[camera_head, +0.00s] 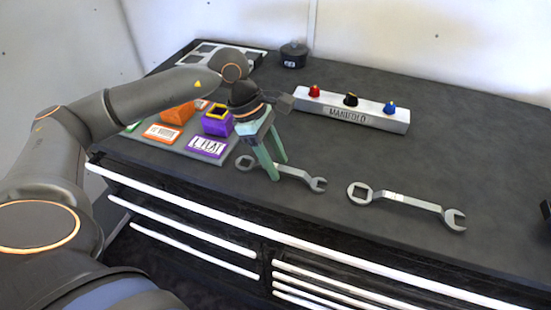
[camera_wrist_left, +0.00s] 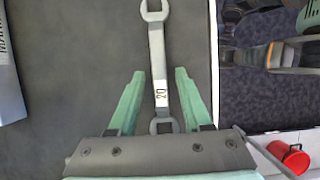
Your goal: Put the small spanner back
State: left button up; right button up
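Two grey spanners lie flat on the dark bench top. The left one (camera_head: 293,172) looks shorter than the right one (camera_head: 400,200). My left gripper (camera_head: 277,172), with green fingers, is over the shorter spanner and hides part of its handle in the head view. In the left wrist view, its fingers (camera_wrist_left: 160,95) are apart, with the spanner (camera_wrist_left: 158,62) marked 20 lying between them. I see a gap on each side of the handle. The spanner's near end is partly hidden by the gripper body. My right gripper is not in view.
A white manifold block (camera_head: 350,108) with red, black and blue knobs stands behind. A grey board (camera_head: 205,150) with orange and purple blocks and labels lies left. A dark pot (camera_head: 293,55) and a pale panelled tray (camera_head: 213,52) stand at the back. Drawers (camera_head: 185,210) front the bench.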

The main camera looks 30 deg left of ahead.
pick_arm(q)
jog(key=shift+r, duration=0.25)
jog(key=v, duration=1.2)
